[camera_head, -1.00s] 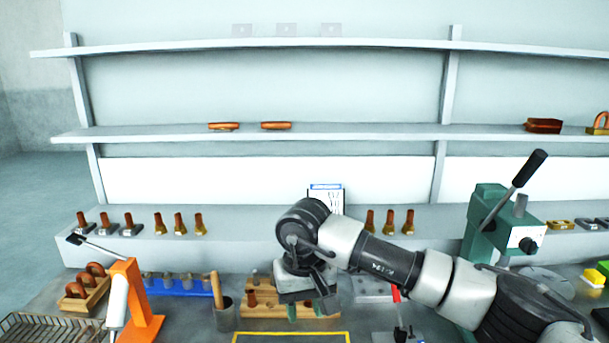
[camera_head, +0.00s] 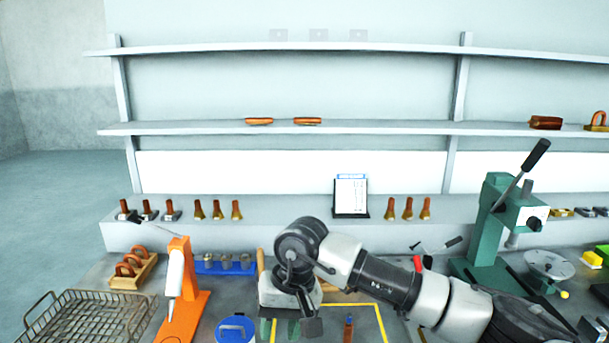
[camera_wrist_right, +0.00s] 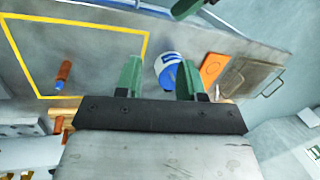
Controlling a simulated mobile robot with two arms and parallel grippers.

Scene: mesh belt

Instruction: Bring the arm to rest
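My right arm reaches in from the right in the head view, bent over the bench. My right gripper (camera_head: 292,328) points down above the bench, by the left side of a yellow outlined square (camera_head: 365,304). In the right wrist view my right gripper (camera_wrist_right: 158,78) has its two green fingers apart, with nothing between them. My left gripper is not in the head view.
A blue-lidded tub (camera_head: 236,328) stands just left of the gripper. Further left are an orange stand (camera_head: 182,300) and a wire basket (camera_head: 92,318). A green lever press (camera_head: 487,233) stands at right. A white card (camera_head: 351,195) stands behind. The arm hides part of the bench.

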